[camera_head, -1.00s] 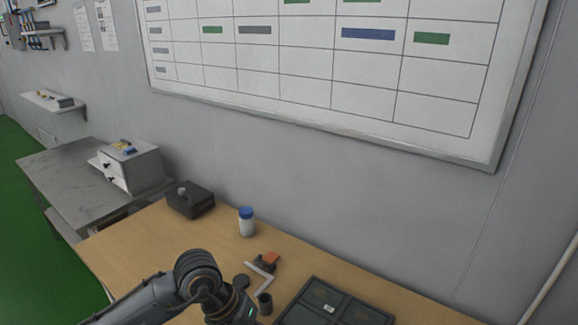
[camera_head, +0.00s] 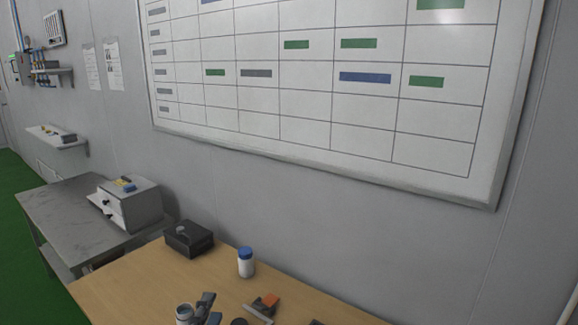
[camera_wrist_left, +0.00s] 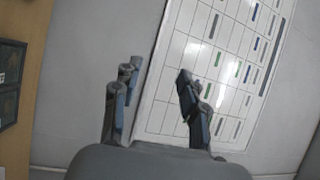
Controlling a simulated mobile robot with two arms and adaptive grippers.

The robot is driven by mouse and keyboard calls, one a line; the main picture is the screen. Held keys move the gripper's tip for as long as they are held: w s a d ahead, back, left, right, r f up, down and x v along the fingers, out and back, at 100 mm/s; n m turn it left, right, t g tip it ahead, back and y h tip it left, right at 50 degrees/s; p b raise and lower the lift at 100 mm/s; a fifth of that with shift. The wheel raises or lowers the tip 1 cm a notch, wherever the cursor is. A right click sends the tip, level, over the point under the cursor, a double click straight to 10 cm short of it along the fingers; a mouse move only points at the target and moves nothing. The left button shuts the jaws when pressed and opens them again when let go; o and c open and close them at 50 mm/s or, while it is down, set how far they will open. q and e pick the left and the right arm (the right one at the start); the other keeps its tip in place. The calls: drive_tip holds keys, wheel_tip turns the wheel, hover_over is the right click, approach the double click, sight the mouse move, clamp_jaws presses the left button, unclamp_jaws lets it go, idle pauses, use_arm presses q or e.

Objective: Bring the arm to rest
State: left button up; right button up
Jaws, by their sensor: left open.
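My left gripper (camera_head: 207,308) shows at the bottom edge of the head view, over the wooden table (camera_head: 130,283). In the left wrist view its two fingers (camera_wrist_left: 155,97) stand apart with nothing between them, and the wall and whiteboard (camera_wrist_left: 215,75) lie beyond. Most of the left arm is below the head view's frame. My right gripper is in neither view.
On the table are a white bottle with a blue lid (camera_head: 246,264), a dark box (camera_head: 188,239) and an orange-topped part (camera_head: 267,301). A metal bench (camera_head: 75,215) with a white drawer unit (camera_head: 130,204) stands left. A whiteboard (camera_head: 330,115) hangs behind.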

use_arm(q)
drive_tip(key=s+a+f+n+g+y, duration=0.25)
drive_tip(key=s+f+n+g, duration=0.2)
drive_tip(key=f, duration=0.35)
drive_tip(key=s+a+f+n+g+y, duration=0.1)
drive_tip(key=s+a+f+n+g, duration=0.3)
drive_tip(key=f+n, duration=0.3)
drive_tip(key=s+f+n+g+h, duration=0.2)
drive_tip(key=s+f+n+g, duration=0.45)
drive_tip(key=s, duration=0.95)
wheel_tip(320, 180, down, 28)
drive_tip(key=m+g, duration=0.2)
drive_tip(key=s+a+f+g+b, duration=0.1)
drive_tip(key=s+a+f, duration=0.1)
drive_tip(key=s+f, duration=1.5)
drive_tip(key=shift+s+a+f, duration=0.3)
drive_tip(key=shift+f, duration=0.2)
drive_tip(key=shift+y, duration=0.25)
